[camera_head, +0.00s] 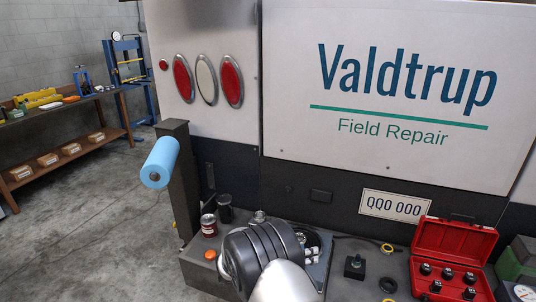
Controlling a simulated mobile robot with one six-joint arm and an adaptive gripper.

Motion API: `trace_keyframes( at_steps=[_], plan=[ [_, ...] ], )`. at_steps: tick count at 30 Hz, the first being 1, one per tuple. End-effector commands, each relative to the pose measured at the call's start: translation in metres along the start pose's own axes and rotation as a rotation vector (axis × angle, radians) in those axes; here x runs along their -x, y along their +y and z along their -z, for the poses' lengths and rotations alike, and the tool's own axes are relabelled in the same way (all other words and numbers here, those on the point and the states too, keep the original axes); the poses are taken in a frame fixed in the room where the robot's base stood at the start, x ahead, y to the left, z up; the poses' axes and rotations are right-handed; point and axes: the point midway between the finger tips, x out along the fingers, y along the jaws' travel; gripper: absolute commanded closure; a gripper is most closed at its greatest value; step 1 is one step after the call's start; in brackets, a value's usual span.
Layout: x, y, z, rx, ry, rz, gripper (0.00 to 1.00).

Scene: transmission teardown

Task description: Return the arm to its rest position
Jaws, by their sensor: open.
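A silver rounded shape (284,284) and a dark grey ribbed body (262,246) fill the bottom middle of the head view. They seem to be part of my arm, but I cannot be sure. My gripper's fingers do not show, so what is between them cannot be seen. The ribbed body covers part of the grey work surface (340,285) behind it.
A post with a blue roll (160,162) stands left. A workbench (70,135) is farther left; the floor between is clear.

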Motion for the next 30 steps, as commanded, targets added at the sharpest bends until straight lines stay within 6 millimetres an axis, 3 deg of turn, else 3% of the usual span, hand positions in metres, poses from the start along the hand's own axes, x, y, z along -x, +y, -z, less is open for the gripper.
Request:
trace_keyframes(
  at_steps=[1,6,12,21,30],
  plan=[
    [0.001,0.025,0.018,0.015,-0.056,-0.015,0.54],
    [0.009,0.106,0.045,0.106,-0.261,-0.016,0.54],
    [0.033,0.197,0.056,0.188,-0.477,0.074,0.54],
    [0.092,0.308,0.037,0.258,-0.677,0.359,0.54],
    [0.163,0.374,-0.005,0.271,-0.664,0.724,0.54]
  ],
)
